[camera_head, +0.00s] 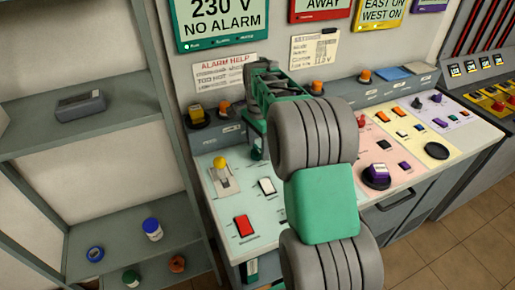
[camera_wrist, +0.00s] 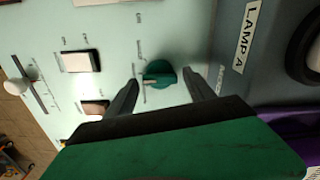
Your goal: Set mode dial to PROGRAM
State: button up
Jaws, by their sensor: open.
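A green round dial (camera_wrist: 158,74) with a pale pointer line sits on the pale green panel (camera_wrist: 205,25) in the wrist view. The small labels around it are too blurred to read, so I cannot tell its setting or name. My gripper (camera_wrist: 160,88) is open, with one dark finger to each side of the dial and gaps visible between. The dial is hidden there.
Near the dial are a white rocker (camera_wrist: 80,62), another rocker (camera_wrist: 95,107) and a white-knobbed lever (camera_wrist: 16,87). A LAMP A label (camera_wrist: 246,38) is right. The head view shows a yellow-topped lever (camera_head: 219,163), a red rocker (camera_head: 243,226) and a purple knob (camera_head: 376,176).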

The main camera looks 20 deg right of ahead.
jog(key=shift+f, duration=0.75)
jog(key=shift+c, duration=0.3)
jog(key=c, duration=1.1)
jog(key=shift+c, duration=0.2)
jog(key=shift+r+n, duration=0.1)
jog(key=shift+n, duration=0.3)
jog(key=n, duration=0.3)
jog(key=shift+p, duration=0.4)
jog(key=n, duration=0.5)
